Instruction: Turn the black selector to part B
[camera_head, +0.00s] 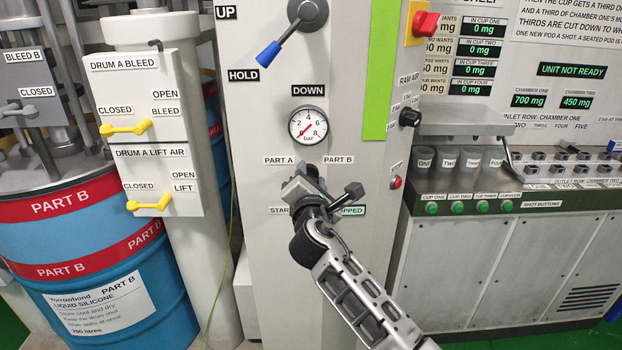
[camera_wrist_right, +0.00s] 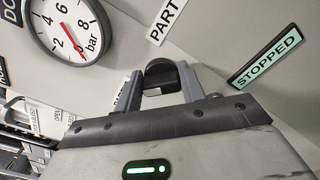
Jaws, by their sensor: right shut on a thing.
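My right gripper (camera_head: 308,180) is at the column's front panel, just below the PART A (camera_head: 280,160) and PART B (camera_head: 338,160) labels. In the right wrist view its two fingers (camera_wrist_right: 161,84) stand on either side of the black selector (camera_wrist_right: 160,72) and are shut on it. Which label the selector points to cannot be told. The PART B label also shows in part in the wrist view (camera_wrist_right: 166,18). My left gripper is not in view.
A pressure gauge (camera_head: 309,125) sits above the gripper, its needle near the low end. A STOPPED label (camera_head: 350,211) is at lower right. A red button (camera_head: 396,182) and black knob (camera_head: 410,117) are on the right side. A blue-tipped lever (camera_head: 268,54) is above.

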